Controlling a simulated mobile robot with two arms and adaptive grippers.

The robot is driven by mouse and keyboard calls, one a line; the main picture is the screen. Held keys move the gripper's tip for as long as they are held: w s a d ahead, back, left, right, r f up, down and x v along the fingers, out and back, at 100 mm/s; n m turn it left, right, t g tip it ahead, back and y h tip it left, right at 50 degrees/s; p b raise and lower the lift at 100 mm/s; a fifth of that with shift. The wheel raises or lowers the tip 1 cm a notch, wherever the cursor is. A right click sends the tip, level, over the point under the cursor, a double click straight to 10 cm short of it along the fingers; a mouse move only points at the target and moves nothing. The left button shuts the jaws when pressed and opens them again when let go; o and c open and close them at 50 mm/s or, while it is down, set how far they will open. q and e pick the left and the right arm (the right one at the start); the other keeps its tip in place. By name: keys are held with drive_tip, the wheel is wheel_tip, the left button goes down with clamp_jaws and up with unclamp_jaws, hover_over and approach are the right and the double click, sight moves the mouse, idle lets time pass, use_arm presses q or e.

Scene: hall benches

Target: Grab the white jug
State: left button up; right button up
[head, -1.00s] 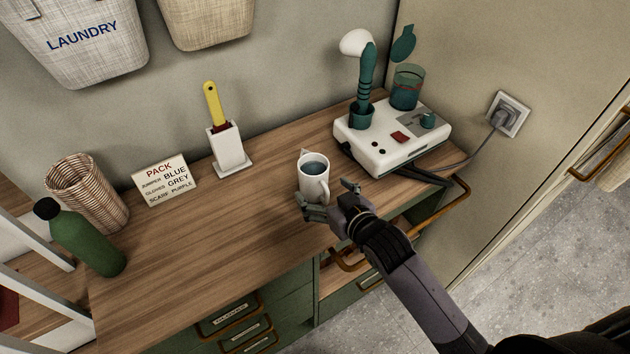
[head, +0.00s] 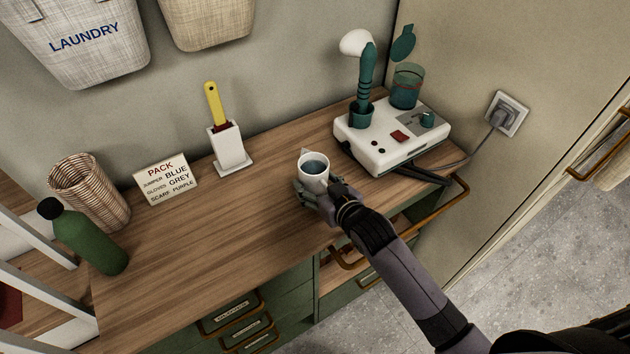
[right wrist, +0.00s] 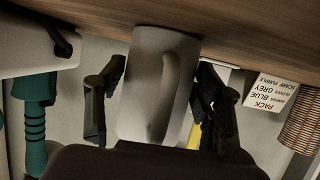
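The white jug (head: 314,180) stands upright on the wooden bench top, with dark liquid in it and a small spout toward the back. My right gripper (head: 318,197) is around its front and lower part, low over the bench. In the right wrist view, which is upside down, the jug (right wrist: 150,85) stands between the two dark fingers (right wrist: 158,100), its handle facing my palm. A small gap shows beside the left finger; contact at the right one is unclear. The fingers look open. My left gripper is not in view.
A white device (head: 385,140) with a teal stem and cup stands right of the jug. A white block holder (head: 230,150) with a yellow handle, a sign (head: 165,180), a wicker basket (head: 90,195) and a green bottle (head: 90,240) stand left. Bench between is clear.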

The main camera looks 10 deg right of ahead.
drive_tip(key=c, duration=0.9)
drive_tip(key=shift+r, duration=0.2)
wheel_tip(320, 180, up, 20)
drive_tip(key=shift+f, duration=0.25)
idle(1.0)
